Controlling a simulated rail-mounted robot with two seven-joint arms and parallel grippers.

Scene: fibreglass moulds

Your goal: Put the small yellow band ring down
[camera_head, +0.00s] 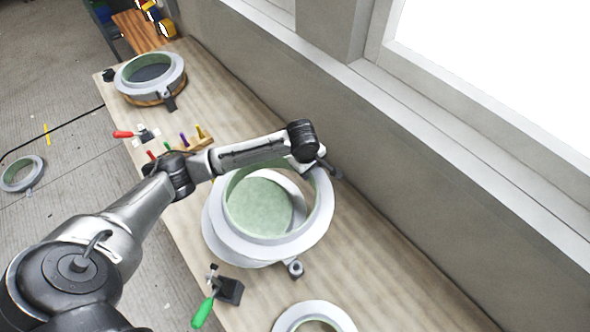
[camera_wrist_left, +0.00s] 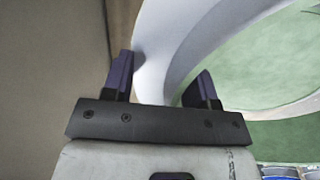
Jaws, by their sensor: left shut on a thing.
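My left gripper (camera_head: 328,168) is at the upper right rim of the large pale mould (camera_head: 218,226), which has a green inside. In the left wrist view my left gripper (camera_wrist_left: 160,85) has its two dark fingers on either side of a pale curved ring wall (camera_wrist_left: 152,60), shut on it. A green surface (camera_wrist_left: 262,68) shows to the right of this wall. No yellow band shows on the held ring, and the arm hides part of it in the head view. I cannot tell whether it touches the mould. My right gripper is not in view.
A green-handled clamp (camera_head: 203,312) and another pale ring (camera_head: 290,318) are near the front. A red-handled clamp (camera_head: 124,134), a peg rack (camera_head: 200,145) and a second mould (camera_head: 128,84) lie farther back. The wall borders the bench (camera_head: 390,290) on the right. A ring (camera_head: 36,162) lies on the floor.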

